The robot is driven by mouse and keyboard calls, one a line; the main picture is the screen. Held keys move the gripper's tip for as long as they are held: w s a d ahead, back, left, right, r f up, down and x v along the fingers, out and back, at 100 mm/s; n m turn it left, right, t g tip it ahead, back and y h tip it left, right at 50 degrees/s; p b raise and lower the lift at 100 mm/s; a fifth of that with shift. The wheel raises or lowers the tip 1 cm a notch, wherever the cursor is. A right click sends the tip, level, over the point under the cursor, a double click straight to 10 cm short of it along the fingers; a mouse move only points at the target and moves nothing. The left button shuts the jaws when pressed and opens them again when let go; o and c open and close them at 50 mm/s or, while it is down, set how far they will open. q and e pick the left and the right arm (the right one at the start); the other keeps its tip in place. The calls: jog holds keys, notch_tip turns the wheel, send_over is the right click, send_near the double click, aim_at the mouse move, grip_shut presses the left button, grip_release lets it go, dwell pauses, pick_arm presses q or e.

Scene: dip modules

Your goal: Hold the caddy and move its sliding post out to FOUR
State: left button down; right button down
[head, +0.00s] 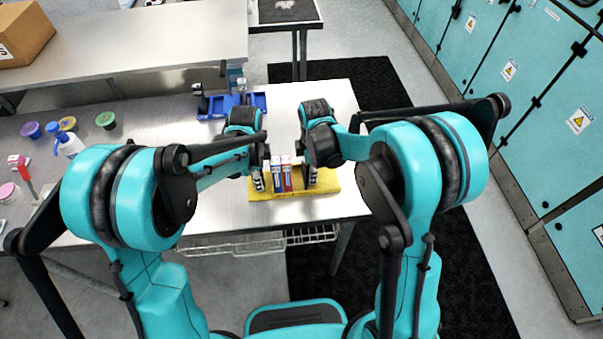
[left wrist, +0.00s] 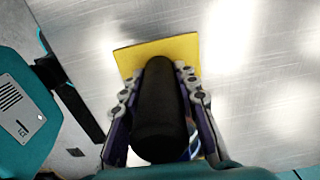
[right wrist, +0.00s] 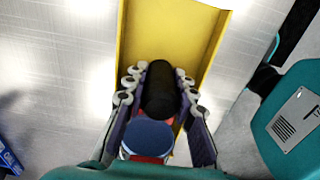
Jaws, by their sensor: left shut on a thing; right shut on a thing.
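The yellow caddy (head: 290,194) lies flat on the metal table, with a few small boxes (head: 281,178), blue, white and red, standing on it between my grippers. My left gripper (head: 258,182) is shut on a dark post (left wrist: 160,110) at the caddy's left end; the yellow base (left wrist: 182,52) shows beyond it. My right gripper (head: 313,177) is shut on another dark post (right wrist: 160,92) toward the caddy's right part. In the right wrist view, the bare yellow channel (right wrist: 165,35) runs on past that post. I cannot make out any FOUR marking.
A blue tray (head: 232,106) with bottles stands behind the caddy. Several coloured cups (head: 105,119) and a spray bottle (head: 69,143) stand at the left. A wire basket (head: 260,243) hangs under the front edge. The table right of the caddy is clear.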

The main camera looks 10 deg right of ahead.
jog(key=shift+d, duration=0.85)
jog(key=c, duration=1.2)
grip_release()
jog(key=shift+r, duration=0.1)
notch_tip(320, 180, up, 12)
pick_arm(q)
jog(key=c, duration=1.1)
grip_release()
jog(key=shift+o, duration=0.2)
jog(key=shift+r, duration=0.1)
